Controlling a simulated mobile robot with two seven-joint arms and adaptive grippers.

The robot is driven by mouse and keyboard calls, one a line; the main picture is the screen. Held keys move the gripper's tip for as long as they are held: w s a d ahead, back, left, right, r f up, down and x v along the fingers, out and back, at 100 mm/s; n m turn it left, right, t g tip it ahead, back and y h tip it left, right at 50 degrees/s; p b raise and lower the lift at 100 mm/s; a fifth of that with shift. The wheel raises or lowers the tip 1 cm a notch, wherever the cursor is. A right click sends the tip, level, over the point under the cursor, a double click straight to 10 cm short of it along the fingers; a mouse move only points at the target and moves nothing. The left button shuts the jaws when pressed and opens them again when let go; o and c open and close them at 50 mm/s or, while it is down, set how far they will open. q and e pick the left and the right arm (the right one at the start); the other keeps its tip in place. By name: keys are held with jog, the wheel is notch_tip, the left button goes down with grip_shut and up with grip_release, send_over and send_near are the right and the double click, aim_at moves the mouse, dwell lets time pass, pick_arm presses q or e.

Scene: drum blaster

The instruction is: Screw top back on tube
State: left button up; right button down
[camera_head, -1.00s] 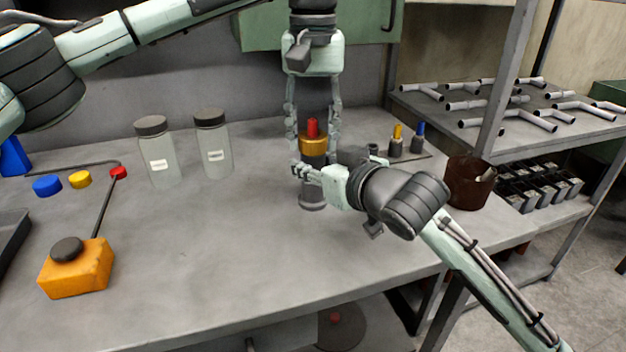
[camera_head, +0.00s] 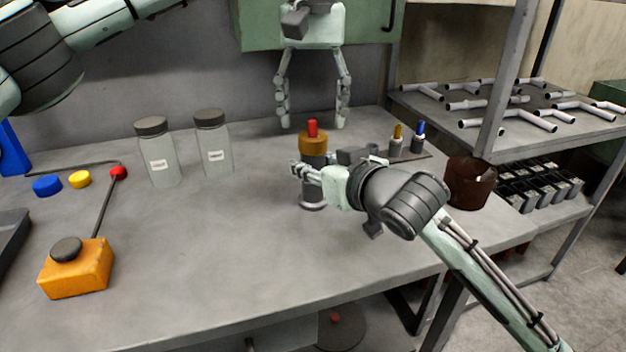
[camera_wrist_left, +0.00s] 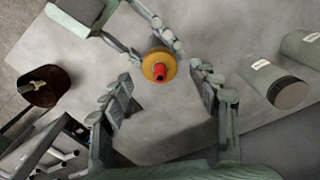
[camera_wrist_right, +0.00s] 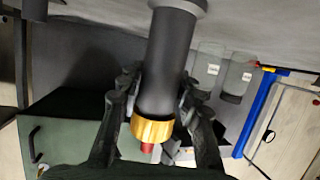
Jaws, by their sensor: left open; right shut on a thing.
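The dark tube (camera_head: 313,190) stands upright on the bench with a gold-orange top (camera_head: 313,143) and a red tip on it. The top also shows in the left wrist view (camera_wrist_left: 158,66) and the right wrist view (camera_wrist_right: 152,128). My right gripper (camera_head: 306,172) is shut around the tube's body below the top; the tube runs between its fingers in the right wrist view (camera_wrist_right: 160,95). My left gripper (camera_head: 312,122) is open and empty, its fingers spread wide above and behind the top, pointing down. Whether the top is fully seated cannot be told.
Two capped jars (camera_head: 213,145) stand to the left. An orange box with a black knob (camera_head: 76,268) and coloured caps (camera_head: 79,179) are further left. Small yellow and blue-tipped pieces (camera_head: 397,140) and a brown cup (camera_head: 470,183) stand right. The front bench is clear.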

pick_arm(q)
jog(key=shift+r, duration=0.4)
jog(key=shift+c, duration=0.5)
